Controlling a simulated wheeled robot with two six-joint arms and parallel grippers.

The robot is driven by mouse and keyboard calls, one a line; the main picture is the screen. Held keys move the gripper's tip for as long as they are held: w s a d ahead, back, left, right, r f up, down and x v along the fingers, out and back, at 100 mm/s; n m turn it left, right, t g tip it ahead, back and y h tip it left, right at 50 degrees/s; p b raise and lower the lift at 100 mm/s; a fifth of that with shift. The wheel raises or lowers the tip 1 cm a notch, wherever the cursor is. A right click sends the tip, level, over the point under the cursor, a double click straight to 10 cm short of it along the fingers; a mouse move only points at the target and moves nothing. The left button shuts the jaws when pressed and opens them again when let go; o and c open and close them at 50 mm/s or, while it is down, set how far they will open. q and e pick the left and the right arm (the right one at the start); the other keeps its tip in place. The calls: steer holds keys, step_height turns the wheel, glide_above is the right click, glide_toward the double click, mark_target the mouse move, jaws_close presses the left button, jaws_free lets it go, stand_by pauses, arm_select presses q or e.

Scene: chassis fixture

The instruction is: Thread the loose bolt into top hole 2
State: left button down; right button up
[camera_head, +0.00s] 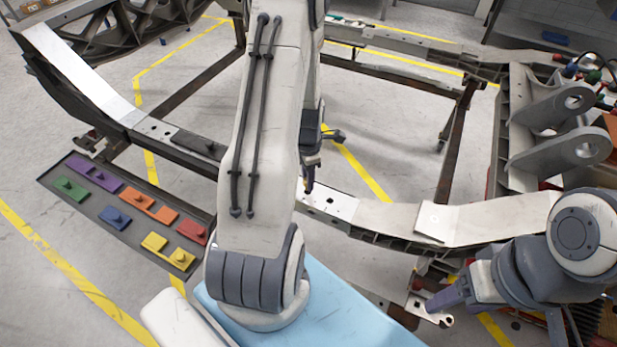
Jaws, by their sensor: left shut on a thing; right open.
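My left gripper (311,161) hangs just above the front rail of the chassis, in the middle of the view, mostly hidden behind my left arm. It is shut on a small dark thing, apparently the bolt (308,186), which points down. Below it and slightly right is a light plate with dark holes (333,205) on the rail's top. I cannot tell which hole is number 2, or whether the bolt touches the plate. My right gripper (446,297) is at the lower right, beside the chassis's near right corner, open, with nothing visible in it.
The chassis rail (469,221) runs across the view and rises to brackets (566,143) at right. A dark tray (138,243) with several coloured blocks lies at left. A light blue surface (335,308) lies in front. Yellow-lined floor shows inside the frame.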

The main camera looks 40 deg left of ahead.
arm_select(q)
steer(key=shift+f, duration=0.15)
steer(key=shift+f+b, duration=0.45)
steer(key=shift+f, duration=0.1)
steer(key=shift+f, duration=0.1)
steer(key=shift+f+b, duration=0.45)
steer(key=shift+f, duration=0.15)
steer(key=shift+f, duration=0.15)
stand_by(0.5)
steer(key=n+p, duration=0.1)
steer(key=n, duration=0.4)
steer(key=shift+n, duration=0.3)
steer(key=n+p, duration=0.1)
steer(key=n, duration=0.3)
steer(key=shift+s+f+n, duration=0.1)
steer(key=shift+f+n, duration=0.05)
steer(key=shift+n, duration=0.25)
